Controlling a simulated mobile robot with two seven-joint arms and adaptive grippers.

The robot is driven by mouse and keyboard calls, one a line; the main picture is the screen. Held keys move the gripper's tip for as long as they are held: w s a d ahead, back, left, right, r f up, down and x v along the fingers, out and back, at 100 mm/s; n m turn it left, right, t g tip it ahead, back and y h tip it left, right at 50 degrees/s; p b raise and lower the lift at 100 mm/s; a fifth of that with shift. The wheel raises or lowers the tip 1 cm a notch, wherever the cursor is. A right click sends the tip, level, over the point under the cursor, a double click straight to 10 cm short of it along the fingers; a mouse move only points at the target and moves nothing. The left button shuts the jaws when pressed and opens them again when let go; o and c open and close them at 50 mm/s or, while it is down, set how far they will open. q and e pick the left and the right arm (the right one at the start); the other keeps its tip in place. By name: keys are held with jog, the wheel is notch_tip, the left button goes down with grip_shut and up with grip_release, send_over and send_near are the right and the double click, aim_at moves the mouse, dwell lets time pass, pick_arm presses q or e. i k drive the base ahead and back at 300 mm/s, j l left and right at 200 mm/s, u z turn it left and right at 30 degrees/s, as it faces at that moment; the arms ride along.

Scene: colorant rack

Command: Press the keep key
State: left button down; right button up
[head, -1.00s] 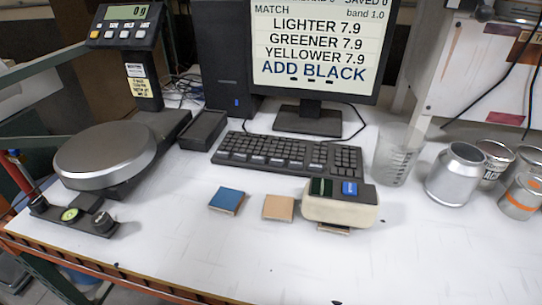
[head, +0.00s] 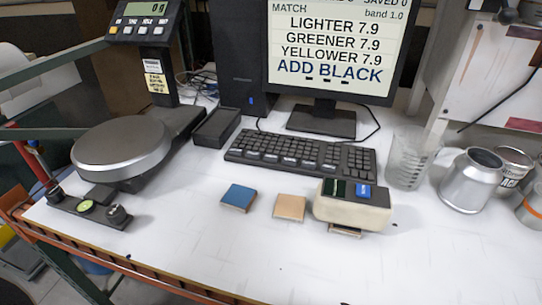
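No key here has a readable "keep" label. A black keyboard (head: 300,155) lies in front of the monitor, with several pale-marked keys in its front part; their lettering is too small to read. A cream handheld device (head: 350,211) lies in front of the keyboard's right end. It has a small dark green display (head: 334,188) and a blue key (head: 363,191) with unreadable white marking. The monitor (head: 333,45) reads "ADD BLACK" under lighter, greener and yellower 7.9. Neither of my grippers is in view.
A scale with a round grey pan (head: 121,148) stands at left, its display (head: 148,8) showing 0 g. Blue (head: 238,197) and tan (head: 290,206) swatches lie left of the device. A clear beaker (head: 410,160) and metal cans (head: 470,182) stand right. The front tabletop is clear.

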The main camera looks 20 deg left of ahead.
aim_at(269, 158)
jog(key=k+l+z, duration=0.1)
jog(key=k+l, duration=0.65)
jog(key=k, duration=0.1)
